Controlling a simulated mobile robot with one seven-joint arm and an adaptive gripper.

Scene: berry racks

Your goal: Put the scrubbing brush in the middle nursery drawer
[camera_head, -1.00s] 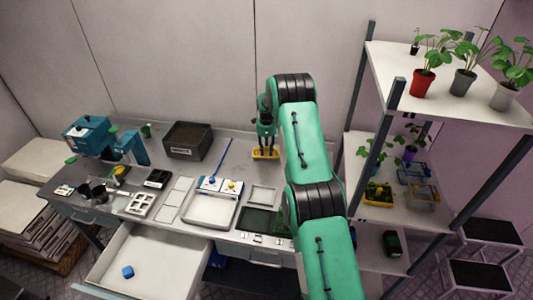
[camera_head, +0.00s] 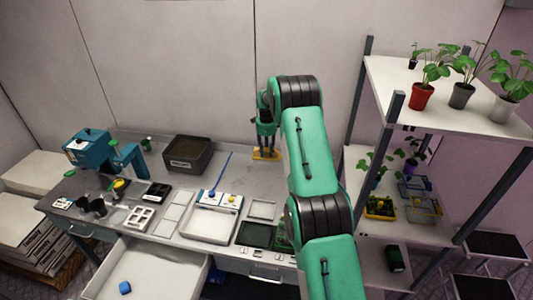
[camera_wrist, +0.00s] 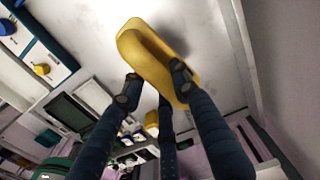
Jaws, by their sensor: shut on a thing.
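My gripper (camera_head: 265,150) is shut on a yellow object that looks like the scrubbing brush (camera_head: 266,155), over the back right part of the bench. In the wrist view the yellow brush (camera_wrist: 150,55) is tilted between the dark fingers (camera_wrist: 155,88). Its bristles cannot be made out.
The grey bench (camera_head: 225,160) holds a dark bin (camera_head: 188,153), a blue device (camera_head: 88,147), a white tray (camera_head: 208,226) and several small trays. A rack with potted plants (camera_head: 455,78) stands close on the right of my arm. The bench around the brush is clear.

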